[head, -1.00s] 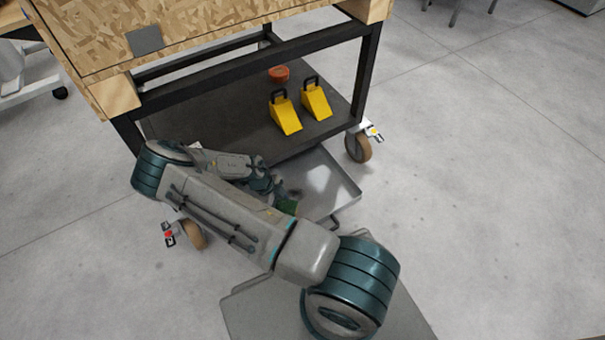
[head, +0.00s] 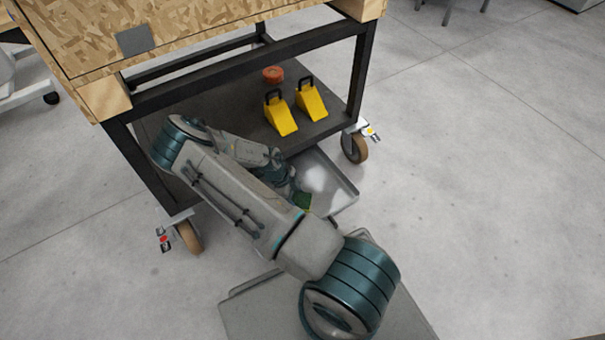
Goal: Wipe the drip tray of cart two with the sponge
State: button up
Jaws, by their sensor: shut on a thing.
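The drip tray (head: 343,194) is a shallow grey metal tray sticking out below the cart's lower shelf. A pale patch shows on its floor; I cannot tell if it is liquid or a reflection. My gripper (head: 297,193) is over the left part of the tray, partly hidden by my own arm. It is shut on the green sponge (head: 304,201), of which only a small part shows. I cannot tell if the sponge touches the tray floor. The tray's left part is hidden behind my arm. No cart number is readable.
The cart has a dark lower shelf (head: 240,127) with two yellow wedges (head: 280,114) (head: 311,101) and an orange round thing (head: 273,74). Casters (head: 355,147) (head: 188,237) stand on both sides. The floor at right is clear.

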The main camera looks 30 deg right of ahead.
aim_at(306, 193)
jog(key=shift+d+r, duration=0.1)
jog(key=shift+d, duration=0.35)
jog(key=shift+w+d+b, duration=0.2)
jog(key=shift+d+b, duration=0.1)
jog(key=shift+d, duration=1.2)
notch_tip(306, 193, up, 8)
jog(key=p, duration=0.5)
